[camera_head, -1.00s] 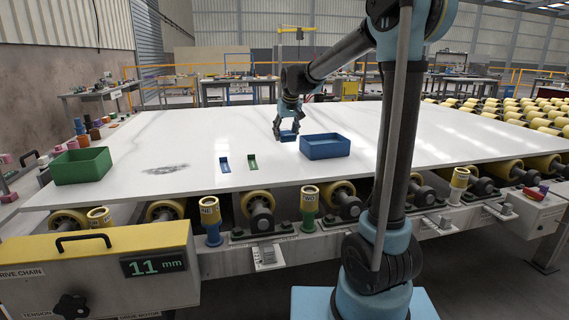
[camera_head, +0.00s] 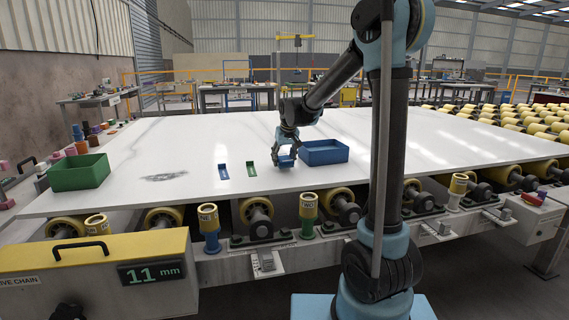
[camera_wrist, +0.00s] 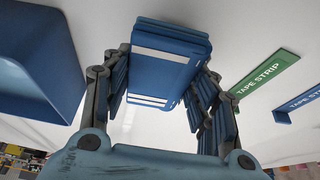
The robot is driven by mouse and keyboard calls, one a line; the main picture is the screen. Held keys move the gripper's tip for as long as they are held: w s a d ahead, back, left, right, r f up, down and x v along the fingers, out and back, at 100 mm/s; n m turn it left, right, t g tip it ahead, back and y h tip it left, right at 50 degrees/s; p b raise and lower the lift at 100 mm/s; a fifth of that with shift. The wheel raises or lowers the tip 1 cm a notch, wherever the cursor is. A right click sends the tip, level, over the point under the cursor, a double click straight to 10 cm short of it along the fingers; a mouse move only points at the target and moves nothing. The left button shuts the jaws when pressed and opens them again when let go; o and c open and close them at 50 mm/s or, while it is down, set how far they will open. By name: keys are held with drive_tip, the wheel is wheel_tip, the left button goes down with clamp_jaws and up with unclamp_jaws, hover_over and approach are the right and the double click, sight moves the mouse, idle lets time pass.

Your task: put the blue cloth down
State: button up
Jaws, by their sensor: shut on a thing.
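The blue cloth (camera_head: 286,163) is a folded blue block between the fingers of my gripper (camera_head: 285,158). In the wrist view the cloth (camera_wrist: 165,65) shows white stripes, and the gripper fingers (camera_wrist: 165,98) close on its two sides. In the head view the gripper points down low over the white slab (camera_head: 410,150), just left of the blue bin (camera_head: 325,157). Whether the cloth touches the slab cannot be told. The bin's wall also shows at the left of the wrist view (camera_wrist: 38,60).
A green tape strip (camera_head: 251,169) and a blue tape strip (camera_head: 223,171) lie on the slab left of the gripper. A green bin (camera_head: 80,173) stands at the slab's left end. A dark smudge (camera_head: 165,177) marks the slab. The slab's right side is clear.

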drive_tip(key=shift+f, duration=0.65)
drive_tip(key=shift+f, duration=0.25)
drive_tip(key=shift+s+f, duration=0.2)
drive_tip(key=o, duration=1.2)
drive_tip(key=shift+w+f, duration=0.2)
drive_tip(key=shift+f, duration=0.15)
drive_tip(key=shift+r, duration=0.15)
drive_tip(key=shift+r, duration=0.15)
drive_tip(key=shift+r, duration=0.25)
drive_tip(key=v, duration=1.7)
drive_tip(key=shift+s+r, duration=0.15)
drive_tip(key=shift+r, duration=0.1)
